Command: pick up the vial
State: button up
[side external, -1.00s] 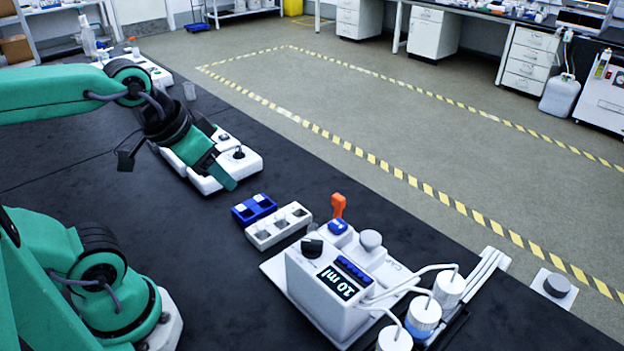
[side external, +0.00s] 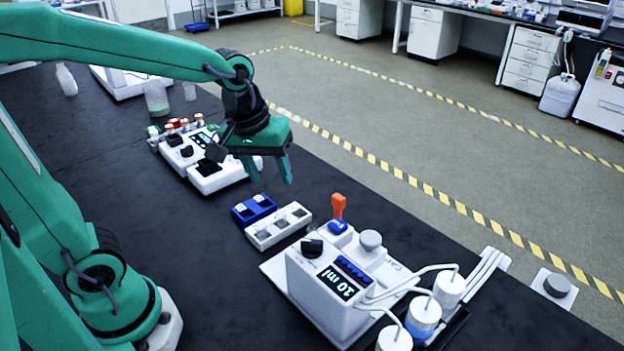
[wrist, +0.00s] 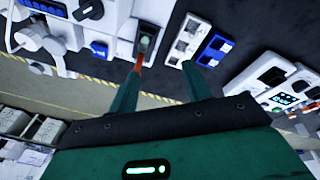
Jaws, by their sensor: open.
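Several small vials with red and white caps (side external: 184,124) stand in a group behind the white instrument with a dark knob and small screen, in the side view. Which one the task means cannot be told. In the wrist view capped vials show small at the right edge (wrist: 290,110). My gripper (side external: 270,178) is open and empty, pointing down above the table, in front and to the right of the vials and apart from them. In the wrist view its two fingers (wrist: 160,75) are spread, with nothing between them.
Below and right of my gripper lie a blue block (side external: 254,208) and a white block with wells (side external: 278,228). An orange upright piece (side external: 338,205) and the "10 ml" instrument (side external: 320,285) stand further right. A beaker (side external: 157,98) stands behind the vials.

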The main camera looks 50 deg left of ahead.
aim_at(312, 226)
jog(key=w+d+f+n+g, duration=0.1)
jog(key=w+f, duration=0.1)
jog(key=w+d+f+n, duration=0.1)
jog(key=w+f+n, duration=0.1)
jog(key=f, duration=0.1)
jog(key=w+d+f+n+g, duration=0.1)
jog(key=w+f+n, duration=0.1)
jog(key=shift+w+f+g, duration=0.3)
jog(key=shift+w+f, duration=0.1)
jog(key=shift+w+d+f+n, duration=0.25)
jog(key=shift+w+f+n, duration=0.15)
jog(key=shift+f+n, duration=0.25)
jog(key=shift+f, duration=1.3)
jog(key=shift+f, duration=2.55)
grip_shut()
